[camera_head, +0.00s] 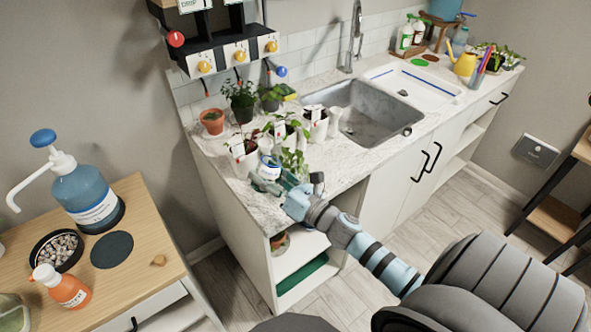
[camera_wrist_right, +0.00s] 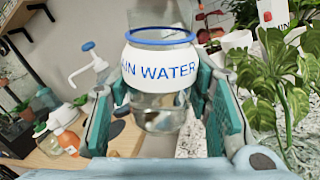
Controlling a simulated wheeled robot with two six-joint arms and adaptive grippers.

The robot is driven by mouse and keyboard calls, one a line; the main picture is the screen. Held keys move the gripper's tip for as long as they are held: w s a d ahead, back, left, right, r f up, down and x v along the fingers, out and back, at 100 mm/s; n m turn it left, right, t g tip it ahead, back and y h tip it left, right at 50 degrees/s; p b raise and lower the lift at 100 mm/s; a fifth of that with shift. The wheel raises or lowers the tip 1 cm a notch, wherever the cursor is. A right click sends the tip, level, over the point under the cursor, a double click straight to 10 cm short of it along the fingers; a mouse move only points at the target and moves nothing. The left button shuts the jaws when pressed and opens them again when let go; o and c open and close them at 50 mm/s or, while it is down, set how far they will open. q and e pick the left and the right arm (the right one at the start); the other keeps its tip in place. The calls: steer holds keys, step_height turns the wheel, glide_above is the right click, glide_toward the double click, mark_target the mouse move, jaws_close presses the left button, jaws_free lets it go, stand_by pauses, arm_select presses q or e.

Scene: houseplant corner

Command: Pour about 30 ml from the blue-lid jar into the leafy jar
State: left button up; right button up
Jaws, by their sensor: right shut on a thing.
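The blue-lid jar (camera_wrist_right: 160,75) is clear glass with a blue ring at its top and a white label whose visible part reads "IN WATER". It holds clear liquid and looks nearly upright. My right gripper (camera_wrist_right: 165,115) is shut on it, with a green-padded finger on each side. In the head view the right gripper (camera_head: 275,182) is over the near left part of the counter, and the jar (camera_head: 266,170) is partly hidden there. A leafy plant (camera_wrist_right: 275,85) stands close to the right of the jar; its leaves also show in the head view (camera_head: 292,160). Its container is mostly hidden by leaves. My left gripper is not in view.
White pots (camera_head: 316,124) with tags and plants crowd the counter (camera_head: 225,165) behind the gripper.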

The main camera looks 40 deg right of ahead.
steer(key=shift+d+f+m+b, duration=0.2)
steer(key=shift+d+m+b, duration=0.3)
steer(key=shift+m, duration=0.3)
steer(key=shift+d+r+m+t, duration=0.1)
steer(key=shift+r+m+t, duration=0.15)
steer(key=shift+m+t, duration=0.05)
steer(key=shift+r+m+p, duration=0.4)
steer(key=shift+r+m, duration=0.35)
steer(key=shift+m, duration=0.35)
steer(key=shift+f+m+t+h+b, duration=0.4)
steer(key=shift+f+m+h+b, duration=0.1)
steer(key=shift+m+h+b, duration=0.15)
steer(key=shift+a+f+m+h+b, duration=0.15)
steer(key=shift+f+m+b, duration=0.1)
steer(key=shift+m, duration=0.55)
steer(key=shift+a+f+m+h+b, duration=0.1)
steer(key=shift+m+b, duration=0.1)
steer(key=shift+m, duration=0.55)
steer(key=shift+r+t, duration=0.25)
steer(key=shift+t, duration=0.05)
arm_select(q)
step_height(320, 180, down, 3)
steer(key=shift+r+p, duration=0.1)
steer(key=shift+p, duration=0.25)
arm_select(e)
steer(key=shift+r+m, duration=0.2)
steer(key=shift+m, duration=0.5)
